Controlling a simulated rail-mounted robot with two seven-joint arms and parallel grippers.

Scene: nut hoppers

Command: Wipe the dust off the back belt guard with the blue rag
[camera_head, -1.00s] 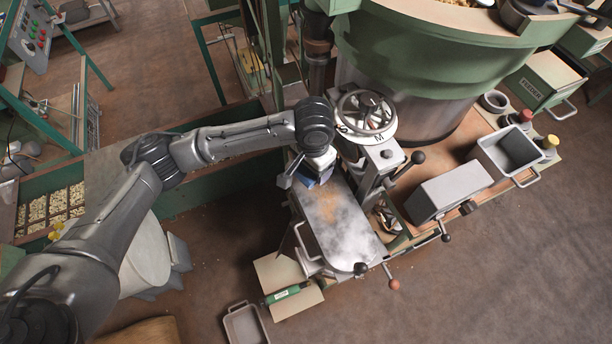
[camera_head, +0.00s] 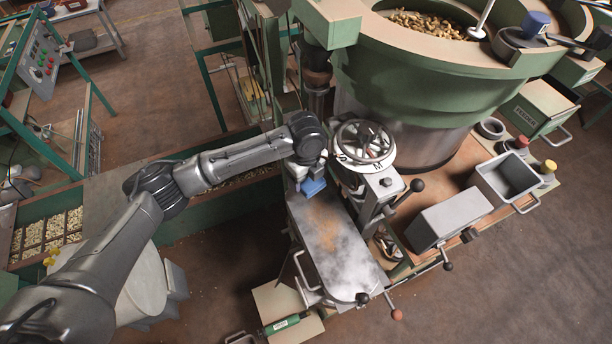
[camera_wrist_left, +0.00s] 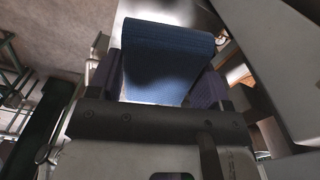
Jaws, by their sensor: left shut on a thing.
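The back belt guard (camera_head: 338,250) is a long metal cover with a rounded near end. Pale grey dust lies over its middle and near part, and a brownish patch shows toward its far end. My left gripper (camera_head: 311,180) is at the far end of the guard, shut on the blue rag (camera_head: 313,188). In the left wrist view the rag (camera_wrist_left: 168,50) is a folded blue pad between the dark fingers of the gripper (camera_wrist_left: 168,85). I cannot tell whether the rag touches the guard. My right gripper is not in view.
A spoked handwheel (camera_head: 364,143) and a black-knobbed lever (camera_head: 416,186) stand close to the right of the guard. A large green hopper (camera_head: 430,75) holding nuts rises behind. A grey box (camera_head: 447,212) and an open grey bin (camera_head: 509,178) are to the right.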

